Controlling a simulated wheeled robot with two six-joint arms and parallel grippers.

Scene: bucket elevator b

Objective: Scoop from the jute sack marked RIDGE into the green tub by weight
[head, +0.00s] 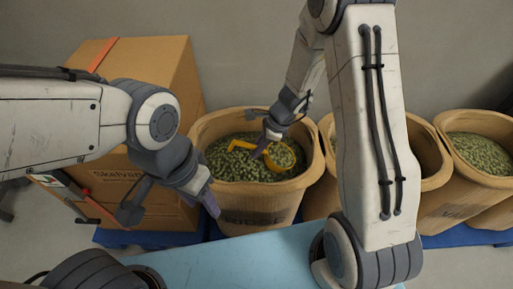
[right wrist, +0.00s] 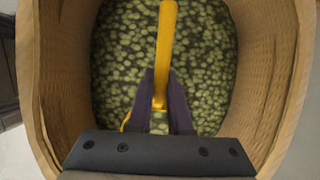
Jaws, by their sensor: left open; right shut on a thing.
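The jute sack marked RIDGE (head: 255,218) stands open at the centre of the head view, full of green pellets (head: 225,165). Its lettering is dim. A yellow scoop (head: 240,144) is in the sack mouth, its bowl at the pellets with green inside its rim; how deep it sits is unclear. My right gripper (head: 263,147) is shut on the scoop over the pellets. The right wrist view shows its two fingers (right wrist: 162,88) around the yellow handle (right wrist: 167,40). My left gripper (head: 172,207) is open and empty, left of the sack. No green tub shows.
A large cardboard box (head: 165,70) stands left of the sack. More sacks stand to the right, one with green pellets (head: 478,154) at the far right. My right arm partly hides those between. A light blue surface (head: 235,262) lies in front, largely clear.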

